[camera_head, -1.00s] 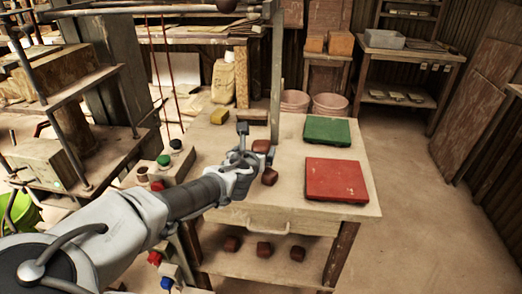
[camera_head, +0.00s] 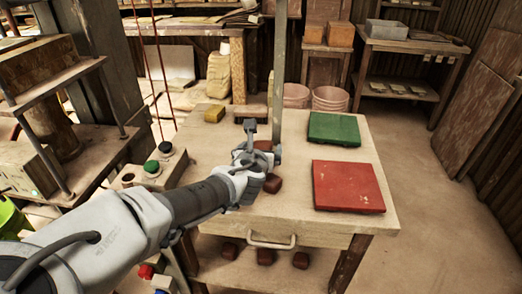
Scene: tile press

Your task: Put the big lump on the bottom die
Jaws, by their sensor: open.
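Two dark red-brown lumps show on the table top: one behind my gripper (camera_head: 262,145) and one just right of it (camera_head: 272,184). Both are partly covered by my gripper or a post, so I cannot tell which is bigger. My gripper (camera_head: 252,143) is open and empty, above the table's left part, close to both lumps. The press (camera_head: 68,135) stands at the left with a wooden block on a metal plate. I cannot tell for sure which part is its bottom die.
A green slab (camera_head: 334,129) and a red slab (camera_head: 348,187) lie on the table (camera_head: 300,222). A yellow block (camera_head: 215,114) sits at its back left. A metal post (camera_head: 278,75) rises behind my gripper. Several lumps (camera_head: 265,256) lie on the lower shelf. A button box (camera_head: 150,172) stands left.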

